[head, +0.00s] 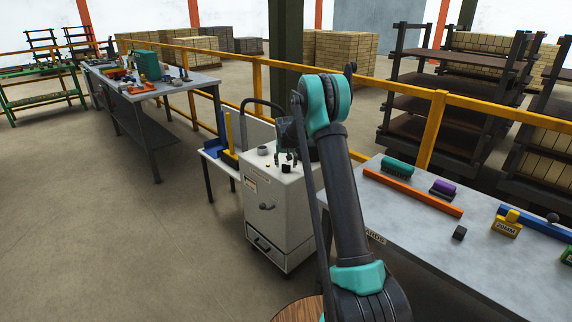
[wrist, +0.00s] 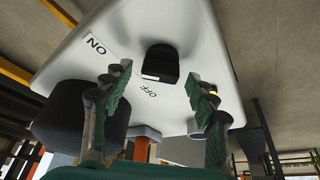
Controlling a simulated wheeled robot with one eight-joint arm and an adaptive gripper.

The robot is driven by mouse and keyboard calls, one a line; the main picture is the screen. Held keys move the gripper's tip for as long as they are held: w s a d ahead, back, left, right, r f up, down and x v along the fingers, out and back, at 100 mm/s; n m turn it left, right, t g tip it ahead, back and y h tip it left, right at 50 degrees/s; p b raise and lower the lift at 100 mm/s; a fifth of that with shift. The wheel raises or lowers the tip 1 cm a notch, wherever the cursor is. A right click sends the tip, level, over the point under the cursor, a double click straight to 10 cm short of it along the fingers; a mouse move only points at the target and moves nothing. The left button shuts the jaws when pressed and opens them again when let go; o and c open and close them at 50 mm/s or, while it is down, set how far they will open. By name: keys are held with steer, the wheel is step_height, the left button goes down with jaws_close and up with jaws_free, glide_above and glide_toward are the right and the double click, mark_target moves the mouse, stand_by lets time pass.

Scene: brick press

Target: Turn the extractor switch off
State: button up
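The extractor is a white cabinet (head: 268,222) on castors, and my gripper (head: 286,156) is low over its top panel. In the wrist view, the black switch knob (wrist: 161,62) stands on the white panel (wrist: 190,28). The panel has an ON label (wrist: 96,46) to the knob's left and an OFF label (wrist: 149,90) below it. A short white mark shows on the knob's lower edge, on the OFF label's side. My gripper (wrist: 161,82) is open, with its green-padded fingers apart and nothing between the pads. The knob appears just beyond the fingertips; contact is not visible.
A black cylindrical part (wrist: 72,118) and a small lit yellowish lamp (wrist: 214,93) are near the fingers. A grey workbench (head: 480,235) with brushes and blocks stands right. A small table with blue bins (head: 222,143) is behind left. A yellow railing (head: 437,120) runs behind.

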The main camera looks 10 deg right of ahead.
steer(key=c, duration=1.1)
steer(key=n+y, duration=0.1)
steer(key=n, duration=0.3)
steer(key=shift+d+y, duration=0.15)
steer(key=shift+y, duration=0.25)
steer(key=n, duration=0.2)
steer(key=n+y, duration=0.1)
steer(key=n, duration=0.2)
steer(key=shift+w+d+g+y, duration=0.1)
steer(key=shift+g+y, duration=0.2)
steer(key=n+g+y, duration=0.1)
steer(key=n, duration=0.3)
steer(key=shift+w+n, duration=0.1)
steer(key=shift+n, duration=0.2)
steer(key=shift+w+d+n+g+y, duration=0.15)
steer(key=shift+n+g, duration=0.35)
steer(key=shift+n, duration=0.6)
steer(key=shift+s+a+n+g+y, duration=0.1)
steer(key=shift+n+g+y, duration=0.3)
steer(key=shift+n, duration=0.7)
